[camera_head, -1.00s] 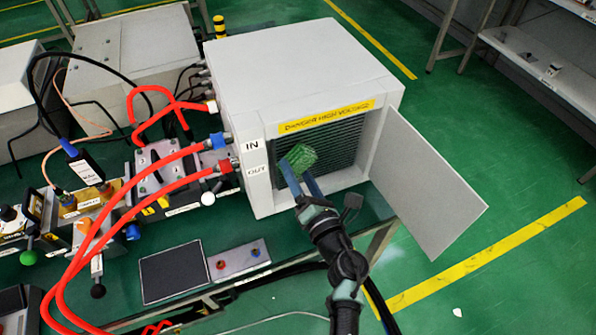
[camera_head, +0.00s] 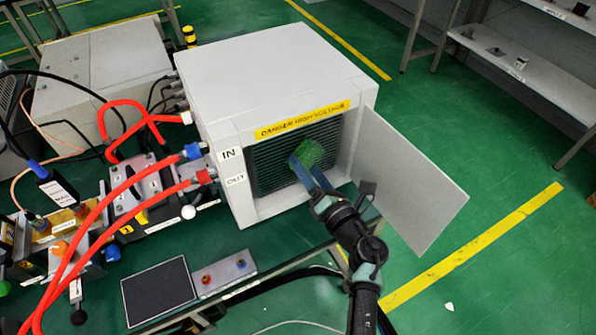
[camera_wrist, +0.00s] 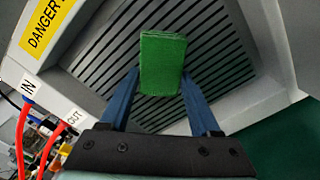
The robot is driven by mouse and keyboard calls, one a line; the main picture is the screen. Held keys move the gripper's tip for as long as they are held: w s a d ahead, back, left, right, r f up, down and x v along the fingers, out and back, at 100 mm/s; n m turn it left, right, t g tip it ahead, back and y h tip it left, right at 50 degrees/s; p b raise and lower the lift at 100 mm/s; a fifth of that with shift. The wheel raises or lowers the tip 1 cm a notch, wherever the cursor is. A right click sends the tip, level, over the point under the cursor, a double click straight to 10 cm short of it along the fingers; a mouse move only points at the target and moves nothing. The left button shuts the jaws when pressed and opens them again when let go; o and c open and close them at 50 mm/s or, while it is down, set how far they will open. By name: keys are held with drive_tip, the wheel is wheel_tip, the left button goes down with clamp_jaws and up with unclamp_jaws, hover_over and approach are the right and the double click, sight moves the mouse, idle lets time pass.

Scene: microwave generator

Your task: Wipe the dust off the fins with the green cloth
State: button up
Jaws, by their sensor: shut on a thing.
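The green cloth (camera_head: 309,154) is a folded pad held between the blue fingers of my gripper (camera_head: 300,164). In the wrist view the cloth (camera_wrist: 162,64) sits between the fingertips of my gripper (camera_wrist: 161,80), which is shut on it. The dark fins (camera_head: 272,168) lie inside the open front of the white generator box (camera_head: 270,85), behind the cloth. They also show as slanted dark slats in the wrist view (camera_wrist: 110,65). I cannot tell whether the cloth touches the fins. Dust on them is not clearly visible.
The box's door (camera_head: 410,185) stands open to the right of the opening. Red hoses (camera_head: 125,195) run to the IN and OUT ports on the left. A dark flat pad (camera_head: 158,291) lies at the front left.

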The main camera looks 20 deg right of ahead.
drive_tip(key=shift+d+r, duration=0.2)
drive_tip(key=shift+d, duration=0.55)
drive_tip(key=d+b, duration=0.1)
drive_tip(key=d, duration=0.3)
drive_tip(key=shift+w+b, duration=0.1)
drive_tip(key=shift+b, duration=0.25)
drive_tip(key=shift+f, duration=0.1)
drive_tip(key=s+p, duration=0.2)
drive_tip(key=s, duration=0.4)
drive_tip(key=shift+s, duration=0.15)
drive_tip(key=s+p, duration=0.1)
drive_tip(key=s, duration=0.1)
drive_tip(key=shift+s, duration=0.4)
